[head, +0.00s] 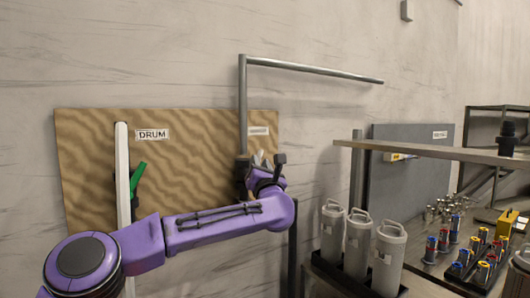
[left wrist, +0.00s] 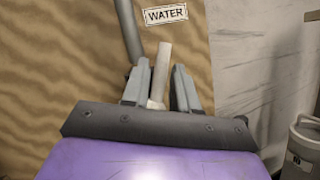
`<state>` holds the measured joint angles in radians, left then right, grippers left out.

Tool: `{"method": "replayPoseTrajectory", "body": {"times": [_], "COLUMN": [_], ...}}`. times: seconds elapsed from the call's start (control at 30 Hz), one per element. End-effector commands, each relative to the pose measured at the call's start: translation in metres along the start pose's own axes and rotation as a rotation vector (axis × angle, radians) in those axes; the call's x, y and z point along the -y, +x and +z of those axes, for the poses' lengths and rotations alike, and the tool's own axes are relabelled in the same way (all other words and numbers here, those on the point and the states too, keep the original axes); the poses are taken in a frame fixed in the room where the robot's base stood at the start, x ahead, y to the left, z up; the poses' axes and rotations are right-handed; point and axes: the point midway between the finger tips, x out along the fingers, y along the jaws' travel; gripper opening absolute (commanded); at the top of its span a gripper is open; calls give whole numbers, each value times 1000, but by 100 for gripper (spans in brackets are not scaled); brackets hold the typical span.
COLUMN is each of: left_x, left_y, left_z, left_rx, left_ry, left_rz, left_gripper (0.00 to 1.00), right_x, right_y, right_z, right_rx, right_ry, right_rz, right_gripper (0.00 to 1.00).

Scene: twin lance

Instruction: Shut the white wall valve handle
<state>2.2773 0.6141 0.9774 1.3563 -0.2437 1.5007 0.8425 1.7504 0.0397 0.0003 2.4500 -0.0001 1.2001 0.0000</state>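The white valve handle (left wrist: 162,70) sits below the WATER label (left wrist: 166,14) in the left wrist view, by the lower end of a grey pipe (left wrist: 128,30). It points up and leans slightly right. My left gripper (left wrist: 160,72) has its two grey fingers on either side of the handle, with a gap showing at the right finger; it looks open around it. In the head view my left gripper (head: 266,160) is at the foot of the grey pipe (head: 243,105) and mostly hides the handle. My right gripper is not in view.
A white pipe with a green handle (head: 137,178) stands under the DRUM label (head: 152,134) on the brown wall panel (head: 90,150). Grey canisters (head: 358,235) and a bench with small coloured parts (head: 470,250) stand at the right. A shelf (head: 440,150) juts out above the bench.

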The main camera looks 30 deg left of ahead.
Motion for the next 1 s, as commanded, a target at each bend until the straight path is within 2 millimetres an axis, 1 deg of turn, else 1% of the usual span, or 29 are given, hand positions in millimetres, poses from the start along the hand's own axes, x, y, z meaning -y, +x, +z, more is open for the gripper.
{"method": "replayPoseTrajectory", "body": {"times": [0.03, 0.1, 0.2, 0.3, 0.53, 0.57, 0.6, 0.63, 0.73, 0.77, 0.8, 1.0], "left_x": [-1, -1, -1, -1, -2, -2, -2, -2, -2, 8, 4, -1], "left_y": [13, 25, 37, 43, 44, 44, 44, 44, 44, 35, 38, 44], "left_z": [5, 4, 3, 0, -1, -1, -1, -1, -1, 7, 4, 0], "left_rx": [-2, -2, -1, 0, 0, 0, 0, 0, -1, 2, 1, -6], "left_ry": [1, 1, -1, 0, 0, 0, 0, 0, 0, -1, 0, 23], "left_rz": [0, 0, 0, 1, 1, 1, 1, 1, 1, -1, -1, -9], "left_gripper": [28, 28, 28, 28, 28, 22, 9, 0, 0, 0, 0, 0], "right_x": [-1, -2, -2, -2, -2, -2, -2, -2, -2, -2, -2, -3], "right_y": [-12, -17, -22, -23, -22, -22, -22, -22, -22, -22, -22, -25], "right_z": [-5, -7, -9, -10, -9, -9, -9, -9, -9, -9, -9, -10], "right_rx": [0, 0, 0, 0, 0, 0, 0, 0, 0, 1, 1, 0], "right_ry": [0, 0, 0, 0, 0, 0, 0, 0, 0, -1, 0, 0], "right_rz": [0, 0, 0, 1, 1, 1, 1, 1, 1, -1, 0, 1], "right_gripper": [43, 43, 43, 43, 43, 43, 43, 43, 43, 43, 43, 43]}}
